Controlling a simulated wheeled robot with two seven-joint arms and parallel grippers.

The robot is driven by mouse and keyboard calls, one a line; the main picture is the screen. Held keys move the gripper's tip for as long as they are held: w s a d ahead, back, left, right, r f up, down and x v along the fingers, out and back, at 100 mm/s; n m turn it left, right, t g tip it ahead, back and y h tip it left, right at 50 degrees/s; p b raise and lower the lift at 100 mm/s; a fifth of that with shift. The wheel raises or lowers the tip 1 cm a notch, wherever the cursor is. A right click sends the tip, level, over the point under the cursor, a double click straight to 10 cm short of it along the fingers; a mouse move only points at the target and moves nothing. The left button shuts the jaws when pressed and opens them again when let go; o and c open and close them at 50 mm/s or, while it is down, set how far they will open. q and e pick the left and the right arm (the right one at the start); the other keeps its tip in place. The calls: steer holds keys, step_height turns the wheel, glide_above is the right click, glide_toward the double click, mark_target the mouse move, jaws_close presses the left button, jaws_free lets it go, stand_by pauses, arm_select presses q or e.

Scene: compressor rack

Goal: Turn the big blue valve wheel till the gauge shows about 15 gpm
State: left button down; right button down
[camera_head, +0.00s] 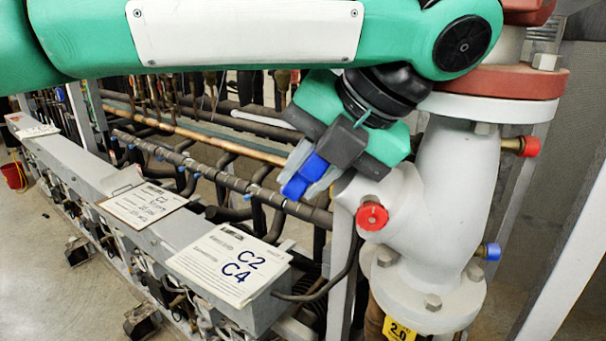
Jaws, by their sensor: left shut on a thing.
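My left gripper (303,176) reaches down and left from the teal arm across the top, beside the big pale grey valve body (445,200). Its jaws are shut on a blue part (297,187). Only a small piece of blue shows at the fingers, and I cannot tell whether it belongs to the big blue valve wheel. No full wheel rim shows; my arm and gripper hide part of this area. No gauge face is readable in this view. My right gripper is not in view.
A red cap (372,215) sticks out of the valve body close below my gripper. A blue cap (489,251) and another red cap (529,146) are on its right. Pipes (215,178) run behind; a grey box with paper labels (230,262) lies at lower left.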

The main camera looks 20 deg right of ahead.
arm_select(q)
steer(key=shift+s+d+r+n+g+y, duration=0.15)
steer(key=shift+g+y, duration=0.1)
steer(key=shift+g, duration=0.2)
steer(key=shift+w+r+n+g+y, duration=0.15)
steer(key=shift+g+y, duration=0.1)
steer(key=shift+g, duration=0.2)
steer(key=shift+s, duration=0.1)
steer(key=c, duration=1.3)
jaws_free()
steer(key=shift+f, duration=0.1)
